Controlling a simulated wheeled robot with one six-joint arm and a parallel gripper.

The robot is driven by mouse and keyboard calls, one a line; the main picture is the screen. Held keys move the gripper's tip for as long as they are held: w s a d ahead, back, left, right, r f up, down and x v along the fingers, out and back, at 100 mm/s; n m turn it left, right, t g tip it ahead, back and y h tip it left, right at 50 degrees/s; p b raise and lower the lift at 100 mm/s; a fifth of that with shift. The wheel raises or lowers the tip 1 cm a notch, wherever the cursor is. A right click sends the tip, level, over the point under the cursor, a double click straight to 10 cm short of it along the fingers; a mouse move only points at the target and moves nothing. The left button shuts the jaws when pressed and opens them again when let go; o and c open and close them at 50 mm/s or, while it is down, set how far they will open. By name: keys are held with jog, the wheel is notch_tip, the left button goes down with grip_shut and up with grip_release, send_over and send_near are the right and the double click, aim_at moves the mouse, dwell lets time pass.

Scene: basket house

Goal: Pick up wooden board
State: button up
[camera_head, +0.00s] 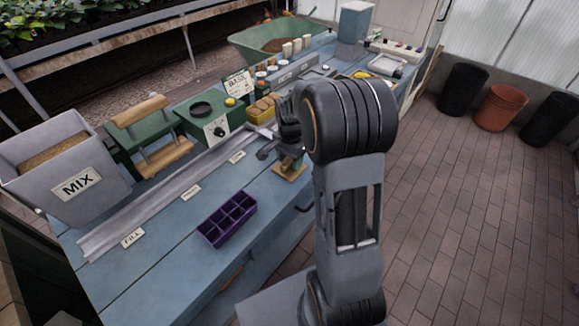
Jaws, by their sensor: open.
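A small light wooden board (291,173) lies at the right edge of the blue bench, just below my gripper. A small dark green thing (287,157) stands on or just above it, and I cannot tell if the two are joined. My gripper (268,151) is open over the bench, close to the green thing and a little above and left of the board. My arm hides part of the area right of it. I cannot tell whether a fingertip touches anything.
A purple tray with compartments (228,217) sits on the bench (158,268). A grey MIX bin (62,166), a green press with wooden parts (143,137) and a green device with a dial (209,114) stand left. A metal rail (160,197) runs along the bench.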

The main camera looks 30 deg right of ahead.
jog(key=shift+f, duration=0.35)
grip_shut()
dwell(0.3)
